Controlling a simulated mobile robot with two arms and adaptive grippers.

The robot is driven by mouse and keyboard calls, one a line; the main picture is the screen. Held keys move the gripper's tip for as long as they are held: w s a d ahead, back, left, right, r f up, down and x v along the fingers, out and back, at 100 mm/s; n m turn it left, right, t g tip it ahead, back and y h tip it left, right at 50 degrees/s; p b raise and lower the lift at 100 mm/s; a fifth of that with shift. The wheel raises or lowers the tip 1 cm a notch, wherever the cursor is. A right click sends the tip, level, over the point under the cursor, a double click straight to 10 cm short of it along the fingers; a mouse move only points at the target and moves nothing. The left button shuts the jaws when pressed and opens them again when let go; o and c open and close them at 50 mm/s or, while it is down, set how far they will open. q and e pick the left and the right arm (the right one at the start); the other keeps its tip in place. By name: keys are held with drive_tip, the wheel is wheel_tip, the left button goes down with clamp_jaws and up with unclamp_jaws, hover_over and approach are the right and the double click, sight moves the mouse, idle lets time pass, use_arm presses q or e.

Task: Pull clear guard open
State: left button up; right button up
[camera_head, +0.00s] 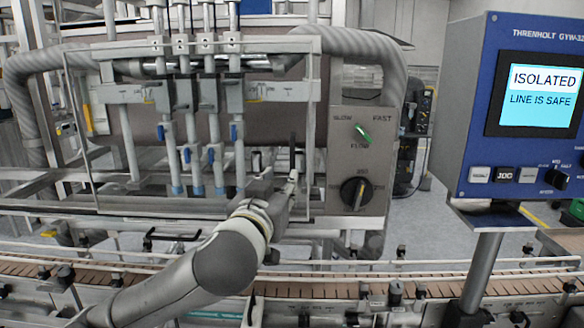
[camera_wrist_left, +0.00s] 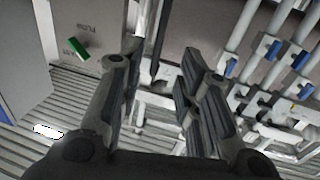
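The clear guard (camera_head: 312,120) is a see-through panel in a thin metal frame, standing in front of the filling nozzles. It looks closed. A dark upright handle (camera_head: 293,150) shows near its right edge. My left gripper (camera_head: 275,168) is raised in front of the guard's lower right part, just below and left of the handle. In the left wrist view my left gripper (camera_wrist_left: 162,52) has its fingers spread, and a dark upright bar (camera_wrist_left: 157,40), seemingly the handle, shows between them. I cannot tell whether they touch it. My right gripper is out of view.
A control panel with a green switch (camera_head: 363,135) and a black knob (camera_head: 356,193) stands just right of the guard. A blue console (camera_head: 470,120) reads "ISOLATED, LINE IS SAFE". A conveyor (camera_head: 330,290) with rails crosses the front, under my left arm.

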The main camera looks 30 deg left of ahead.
sight(292, 168)
use_arm(q)
drive_tip(key=p+x, duration=0.3)
drive_tip(key=x, duration=0.6)
drive_tip(key=shift+w+a, duration=0.1)
drive_tip(key=shift+w+a+f, duration=0.15)
drive_tip(key=shift+w+a, duration=0.05)
drive_tip(key=shift+w, duration=0.4)
drive_tip(key=shift+c, duration=0.4)
clamp_jaws()
